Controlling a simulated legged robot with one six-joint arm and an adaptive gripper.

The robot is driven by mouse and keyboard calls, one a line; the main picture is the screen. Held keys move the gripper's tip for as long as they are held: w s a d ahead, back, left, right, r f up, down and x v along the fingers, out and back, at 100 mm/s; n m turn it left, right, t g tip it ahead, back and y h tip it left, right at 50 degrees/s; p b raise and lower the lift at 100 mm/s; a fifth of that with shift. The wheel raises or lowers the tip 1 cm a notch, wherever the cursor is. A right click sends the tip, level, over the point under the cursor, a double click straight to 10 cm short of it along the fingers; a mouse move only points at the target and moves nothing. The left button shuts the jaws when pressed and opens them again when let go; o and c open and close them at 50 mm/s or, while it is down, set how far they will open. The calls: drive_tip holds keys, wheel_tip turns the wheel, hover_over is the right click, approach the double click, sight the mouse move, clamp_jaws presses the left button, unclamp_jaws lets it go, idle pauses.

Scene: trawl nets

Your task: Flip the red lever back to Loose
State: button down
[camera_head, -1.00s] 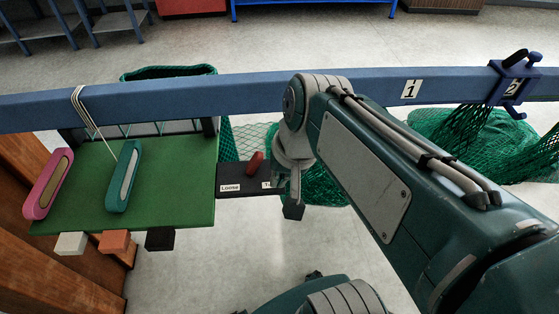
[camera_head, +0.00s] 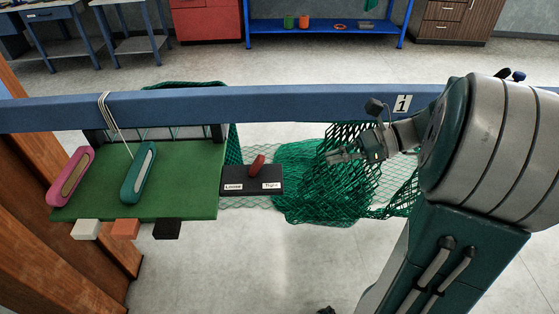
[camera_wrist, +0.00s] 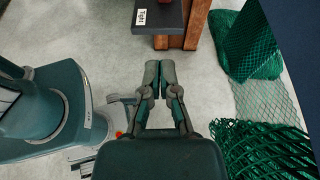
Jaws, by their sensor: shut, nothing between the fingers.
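The red lever (camera_head: 257,165) stands on a dark box (camera_head: 252,192) beside the green board in the head view. The box has a Loose label (camera_head: 233,187) on the left and a Tight label (camera_head: 271,185) on the right. The lever's top leans slightly right. In the wrist view my gripper (camera_wrist: 160,70) is shut and empty. The box (camera_wrist: 162,18) shows at the top edge there, with the lever mostly cut off.
A green board (camera_head: 190,185) holds a pink-cased tool (camera_head: 72,176) and a teal-cased tool (camera_head: 138,172). White, orange and black blocks jut from its front. A blue beam (camera_head: 270,103) crosses behind. Green netting (camera_head: 315,185) hangs right of the box. Open floor lies in front.

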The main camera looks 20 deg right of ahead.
sight(276, 173)
drive_tip(key=shift+d+m+t, duration=0.4)
drive_tip(key=shift+d, duration=0.3)
drive_tip(key=w+a, duration=0.1)
drive_tip(key=a, duration=0.3)
drive_tip(key=w+a, duration=0.1)
drive_tip(key=a, duration=0.3)
drive_tip(key=w+a+f, duration=0.1)
drive_tip(key=w+a, duration=0.1)
drive_tip(key=a, duration=0.2)
drive_tip(key=shift+a, duration=0.35)
